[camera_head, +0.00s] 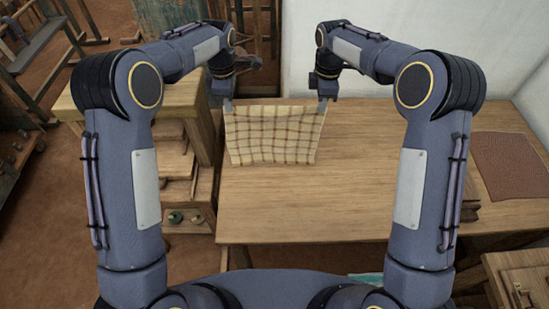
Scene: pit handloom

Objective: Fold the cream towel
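The cream towel (272,140) has a brown check pattern and hangs spread out between my two grippers at the far left part of the wooden table. Its top edge is stretched almost straight, and its lower edge comes down at or just above the table top; contact is hard to tell. My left gripper (228,104) is at the towel's upper left corner and appears shut on it. My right gripper (323,101) is at the upper right corner and appears shut on it. The fingertips are small in this view.
The wooden table (300,205) is bare in front of the towel. A brown textured mat (511,164) lies at the right. A wooden shelf unit (180,165) with boards stands at the left. A white wall (400,30) rises behind. A wooden box (520,280) is at the lower right.

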